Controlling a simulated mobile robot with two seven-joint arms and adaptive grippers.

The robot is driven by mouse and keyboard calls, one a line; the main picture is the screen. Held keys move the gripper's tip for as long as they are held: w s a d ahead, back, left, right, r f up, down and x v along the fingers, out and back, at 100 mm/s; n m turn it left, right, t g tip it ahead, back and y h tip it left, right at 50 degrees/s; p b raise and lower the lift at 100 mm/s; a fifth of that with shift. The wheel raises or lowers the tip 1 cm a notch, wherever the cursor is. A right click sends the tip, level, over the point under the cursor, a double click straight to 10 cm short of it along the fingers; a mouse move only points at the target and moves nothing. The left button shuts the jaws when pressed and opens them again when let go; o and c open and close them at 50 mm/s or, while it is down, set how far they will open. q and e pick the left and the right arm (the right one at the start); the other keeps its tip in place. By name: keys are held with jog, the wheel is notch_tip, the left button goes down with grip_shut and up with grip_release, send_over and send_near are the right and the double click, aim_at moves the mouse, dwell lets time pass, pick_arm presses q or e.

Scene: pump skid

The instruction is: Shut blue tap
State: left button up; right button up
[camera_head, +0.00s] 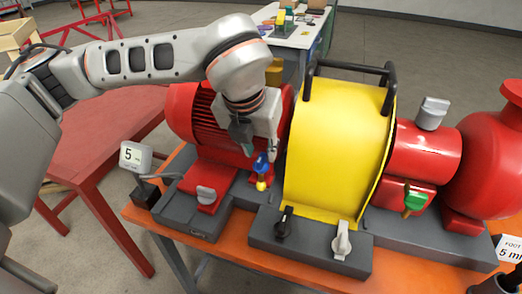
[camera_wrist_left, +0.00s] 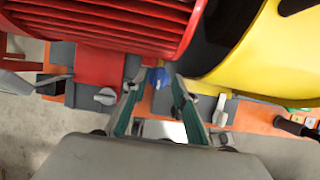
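The blue tap (camera_head: 261,163) sits low between the red motor and the yellow guard, with a yellow part below it. It also shows in the left wrist view (camera_wrist_left: 158,77), between and just beyond my fingertips. My left gripper (camera_head: 249,146) reaches down from above, close to the tap. In the left wrist view its two green-grey fingers (camera_wrist_left: 159,86) are spread apart, one on each side of the blue handle. I see no clear contact with the handle.
The red finned motor (camera_head: 190,110) and yellow guard (camera_head: 340,145) flank the tap closely. A black handle (camera_head: 283,225), a white handle (camera_head: 342,240) and a green handle (camera_head: 415,200) stand nearby. A small display (camera_head: 135,157) stands at the left of the orange bench.

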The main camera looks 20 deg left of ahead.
pick_arm(q)
jog(key=shift+x, duration=1)
grip_shut()
